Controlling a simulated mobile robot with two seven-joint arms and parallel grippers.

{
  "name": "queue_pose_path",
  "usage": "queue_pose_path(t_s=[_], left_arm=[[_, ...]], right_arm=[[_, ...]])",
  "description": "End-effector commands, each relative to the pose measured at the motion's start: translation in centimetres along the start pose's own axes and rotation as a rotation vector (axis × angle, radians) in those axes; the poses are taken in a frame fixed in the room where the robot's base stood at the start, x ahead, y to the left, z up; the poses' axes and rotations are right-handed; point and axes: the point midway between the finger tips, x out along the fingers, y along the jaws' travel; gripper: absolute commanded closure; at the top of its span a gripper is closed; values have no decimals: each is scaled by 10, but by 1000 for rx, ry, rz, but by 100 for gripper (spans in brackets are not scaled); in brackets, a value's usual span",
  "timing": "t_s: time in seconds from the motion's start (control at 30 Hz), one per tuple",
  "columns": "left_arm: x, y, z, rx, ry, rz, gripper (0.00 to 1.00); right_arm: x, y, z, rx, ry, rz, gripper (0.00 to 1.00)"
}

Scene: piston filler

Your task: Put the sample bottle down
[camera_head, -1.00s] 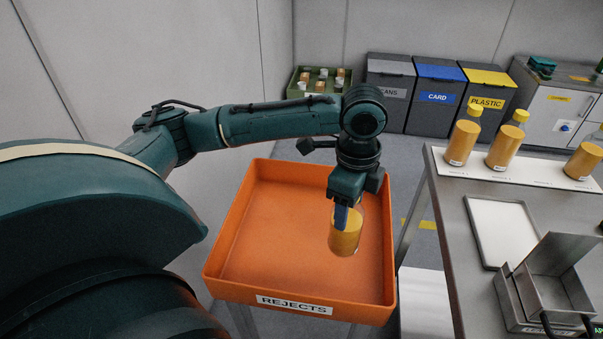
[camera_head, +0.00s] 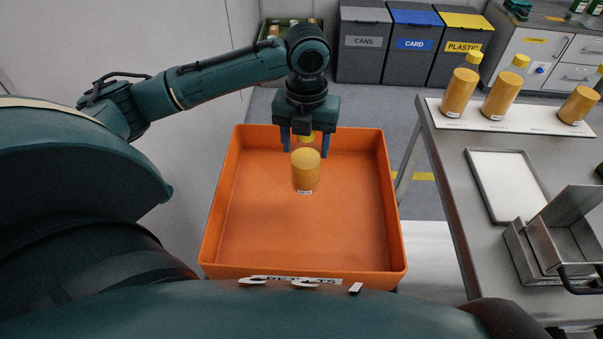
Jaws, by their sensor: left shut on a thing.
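The sample bottle (camera_head: 306,171) is clear with amber contents, a yellow cap and a small white label low on its side. It is upright within the outline of the orange rejects tray (camera_head: 250,266), towards its back half. My left gripper (camera_head: 306,150) points down from above, one blue finger on each side of the bottle, and is shut on it. I cannot tell whether the bottle's base touches the tray floor. My right gripper is not in view.
Several similar bottles (camera_head: 459,92) stand on a white strip on the steel bench at right. A shallow tray (camera_head: 468,158) and a metal box (camera_head: 548,252) are also there. The rejects tray's floor is otherwise bare. Bins (camera_head: 362,62) stand behind.

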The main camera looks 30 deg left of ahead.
Motion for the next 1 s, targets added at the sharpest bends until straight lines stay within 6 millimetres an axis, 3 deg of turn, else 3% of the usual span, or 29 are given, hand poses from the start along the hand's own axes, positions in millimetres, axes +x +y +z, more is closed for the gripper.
queue_pose_path(t_s=[0.2, 0.43, 0.6, 1.0], left_arm=[[42, 0, -1, 0, 2, 1, 100], [60, 0, -1, 1, 1, 1, 100], [84, 0, -1, 1, 2, 1, 100], [91, 0, 0, 0, -1, 1, 100]], right_arm=[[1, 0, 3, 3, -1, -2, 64], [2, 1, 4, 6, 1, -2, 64], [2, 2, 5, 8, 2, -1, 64], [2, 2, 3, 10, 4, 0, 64]])
